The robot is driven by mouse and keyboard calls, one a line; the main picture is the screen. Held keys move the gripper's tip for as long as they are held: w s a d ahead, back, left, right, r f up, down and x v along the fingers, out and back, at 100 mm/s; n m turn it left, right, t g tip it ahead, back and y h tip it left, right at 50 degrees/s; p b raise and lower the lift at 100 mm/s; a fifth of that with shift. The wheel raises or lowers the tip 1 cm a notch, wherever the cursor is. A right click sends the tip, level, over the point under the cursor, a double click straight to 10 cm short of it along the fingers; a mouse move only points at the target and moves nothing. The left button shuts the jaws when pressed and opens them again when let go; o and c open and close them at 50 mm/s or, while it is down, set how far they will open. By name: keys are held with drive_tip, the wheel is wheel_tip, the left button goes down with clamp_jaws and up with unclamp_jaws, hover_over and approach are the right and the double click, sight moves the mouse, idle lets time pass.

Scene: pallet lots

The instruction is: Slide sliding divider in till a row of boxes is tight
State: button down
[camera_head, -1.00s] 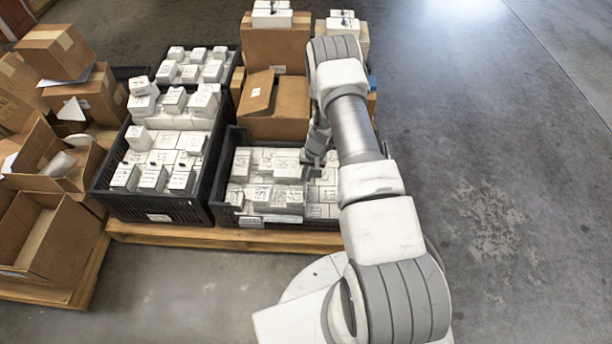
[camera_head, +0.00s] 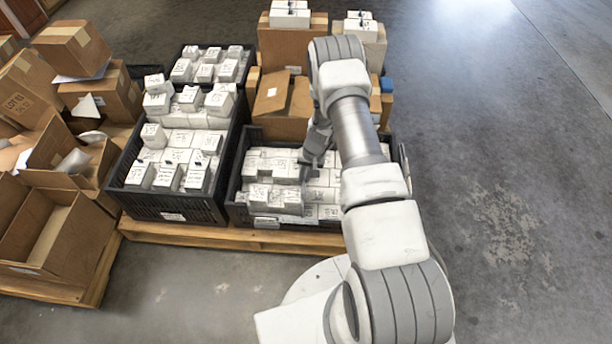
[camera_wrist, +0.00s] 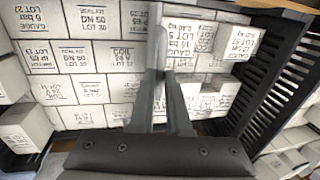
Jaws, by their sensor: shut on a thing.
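White labelled boxes (camera_head: 268,196) stand in rows in the right black crate (camera_head: 232,212). My gripper (camera_head: 305,172) reaches down among them from the right. In the wrist view my gripper (camera_wrist: 160,100) is shut on a thin grey upright plate (camera_wrist: 156,38), which looks like the sliding divider. White boxes (camera_wrist: 83,90) stand left of the plate and more boxes (camera_wrist: 187,38) stand right of it. The plate's lower part is hidden by my fingers. I cannot tell whether it touches the boxes or whether gaps remain.
A slatted black crate wall (camera_wrist: 278,72) stands right of my gripper in the wrist view. A taller-stacked black crate (camera_head: 165,205) adjoins on the left. Cardboard boxes (camera_head: 285,103) stand behind. Open cartons (camera_head: 45,235) lie far left. The floor (camera_head: 510,180) at right is clear.

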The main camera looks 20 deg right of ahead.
drive_tip(key=shift+w+a, duration=0.1)
drive_tip(key=shift+w, duration=0.05)
drive_tip(key=c, duration=0.9)
unclamp_jaws()
drive_tip(key=d+r+p, duration=0.1)
drive_tip(key=r+p, duration=0.1)
drive_tip(key=r, duration=0.3)
drive_tip(key=s+d+r+p, duration=0.1)
drive_tip(key=r+p, duration=0.1)
drive_tip(key=r, duration=0.4)
drive_tip(key=d+r+p, duration=0.1)
drive_tip(key=r+p, duration=0.1)
drive_tip(key=r, duration=0.4)
drive_tip(key=shift+s+d, duration=0.1)
drive_tip(key=shift+s, duration=0.15)
